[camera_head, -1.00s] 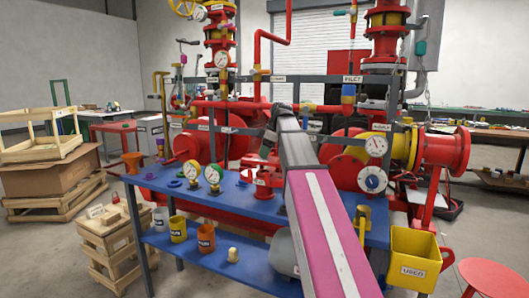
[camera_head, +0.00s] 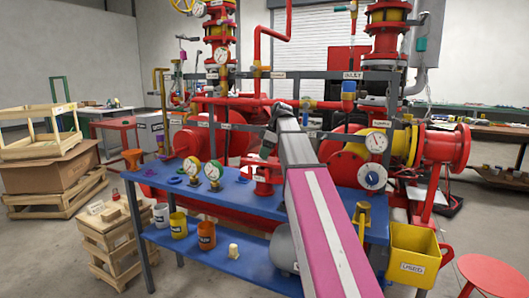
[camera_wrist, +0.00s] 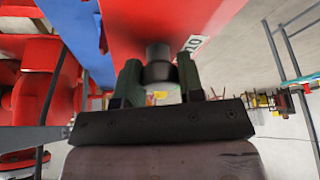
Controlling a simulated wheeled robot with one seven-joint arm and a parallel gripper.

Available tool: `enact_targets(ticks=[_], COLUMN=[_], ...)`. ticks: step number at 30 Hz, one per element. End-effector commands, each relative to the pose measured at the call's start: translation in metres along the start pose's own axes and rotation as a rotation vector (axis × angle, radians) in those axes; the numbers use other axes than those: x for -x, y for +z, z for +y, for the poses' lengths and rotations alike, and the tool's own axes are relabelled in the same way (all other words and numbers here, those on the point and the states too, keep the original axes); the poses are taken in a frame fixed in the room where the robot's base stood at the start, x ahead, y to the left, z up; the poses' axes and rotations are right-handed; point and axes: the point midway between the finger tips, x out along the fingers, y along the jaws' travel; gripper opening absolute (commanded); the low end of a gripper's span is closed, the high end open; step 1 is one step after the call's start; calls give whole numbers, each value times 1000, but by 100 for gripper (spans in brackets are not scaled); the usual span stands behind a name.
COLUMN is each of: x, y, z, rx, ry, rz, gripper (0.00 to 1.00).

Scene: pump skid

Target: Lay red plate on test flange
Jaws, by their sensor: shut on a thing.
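My gripper (camera_wrist: 158,78) is shut on a dark grey round knob (camera_wrist: 158,56) in the wrist view. The knob stands on a broad red surface (camera_wrist: 135,22), which seems to be the red plate. In the head view my gripper (camera_head: 268,146) is small and dark, partly hidden by my arm. Just below it, on the blue bench, is a red flanged piece (camera_head: 264,187), likely the test flange. Red plate and flange blend there, so I cannot tell whether they touch.
The blue bench (camera_head: 225,197) carries two gauges (camera_head: 212,172) left of the flange. Several cups, including a yellow one (camera_head: 178,225), stand on the lower shelf. Red pump piping is close behind. A yellow bin (camera_head: 414,250) hangs at the right end.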

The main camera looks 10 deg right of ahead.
Motion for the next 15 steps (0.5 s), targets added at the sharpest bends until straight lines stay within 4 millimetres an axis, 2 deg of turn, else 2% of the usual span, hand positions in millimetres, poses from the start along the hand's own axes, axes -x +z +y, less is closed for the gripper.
enact_targets(ticks=[15], x=[-8], y=[3], z=[0], rx=[0], ry=[1], rz=[1], gripper=[0])
